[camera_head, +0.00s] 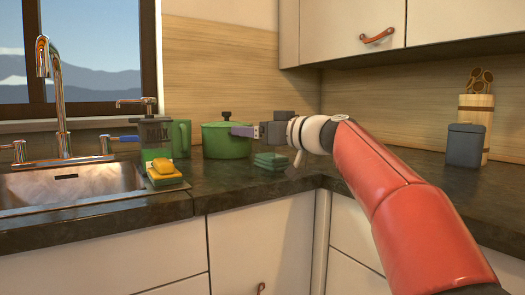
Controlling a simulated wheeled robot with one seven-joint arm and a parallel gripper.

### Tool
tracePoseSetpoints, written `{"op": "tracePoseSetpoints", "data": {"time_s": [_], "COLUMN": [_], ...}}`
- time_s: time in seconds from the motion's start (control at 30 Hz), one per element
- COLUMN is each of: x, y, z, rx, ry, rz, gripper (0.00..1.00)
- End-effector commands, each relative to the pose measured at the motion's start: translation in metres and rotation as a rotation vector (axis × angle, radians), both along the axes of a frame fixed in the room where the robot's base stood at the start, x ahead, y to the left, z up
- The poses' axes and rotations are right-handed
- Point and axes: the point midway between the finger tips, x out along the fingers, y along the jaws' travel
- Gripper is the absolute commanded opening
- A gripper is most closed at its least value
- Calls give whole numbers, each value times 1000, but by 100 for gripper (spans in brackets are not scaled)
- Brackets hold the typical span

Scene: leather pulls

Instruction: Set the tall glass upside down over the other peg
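I cannot make out a tall glass or any peg in the head view. My gripper (236,131) is at the end of my red and white arm, over the counter. It points left, and its purple-grey fingers overlap the right side of a green pot in the picture. The fingers show edge-on and small, so I cannot tell whether they are open or shut, or whether they hold anything.
The green lidded pot (222,143) stands on the dark counter (225,179). Folded green cloths (271,160) lie right of it. A green mug (181,138), a dispenser (155,133) and a yellow sponge (163,166) are near the sink (75,185). A grey canister (465,146) stands right.

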Motion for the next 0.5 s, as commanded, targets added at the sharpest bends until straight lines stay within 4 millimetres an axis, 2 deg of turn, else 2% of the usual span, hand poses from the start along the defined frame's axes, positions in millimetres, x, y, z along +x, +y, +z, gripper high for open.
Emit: {"op": "tracePoseSetpoints", "data": {"time_s": [0.07, 0.5], "x": [0, 0], "y": [0, 0], "z": [0, 0], "rx": [0, 0], "ry": [0, 0], "rz": [0, 0], "gripper": [68, 11]}}
